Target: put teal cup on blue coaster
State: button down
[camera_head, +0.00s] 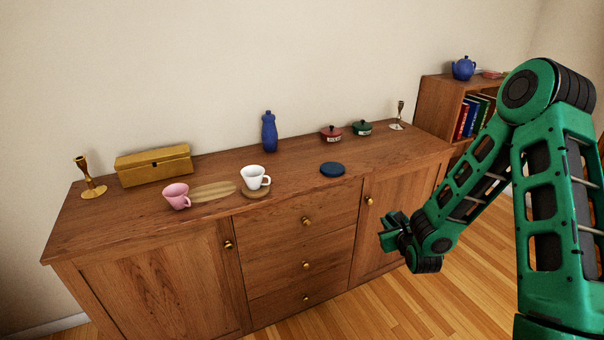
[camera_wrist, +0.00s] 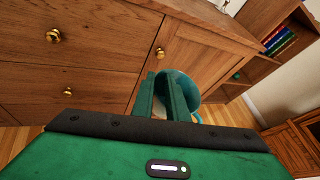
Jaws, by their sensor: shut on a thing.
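The teal cup (camera_wrist: 191,92) shows in the wrist view, partly covered by my gripper's fingers. My gripper (camera_wrist: 163,82) is shut on it. In the head view my gripper (camera_head: 386,230) is in front of the sideboard's right part, below the top's level, and I cannot make out the cup there. The blue coaster (camera_head: 332,169) is a dark blue disc lying bare on the sideboard top, up and left of my gripper. The coaster does not show in the wrist view.
On the sideboard (camera_head: 150,230), a white cup (camera_head: 254,176) stands on a brown coaster, with a pink cup (camera_head: 176,196) to its left. A blue bottle (camera_head: 269,132), a red pot (camera_head: 331,134) and a green pot (camera_head: 362,128) stand behind. The top around the blue coaster is clear.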

aim_at(335, 166)
jog(key=u, duration=1)
jog(key=k, duration=1.05)
jog(key=z, duration=1.2)
jog(key=i, duration=1.7)
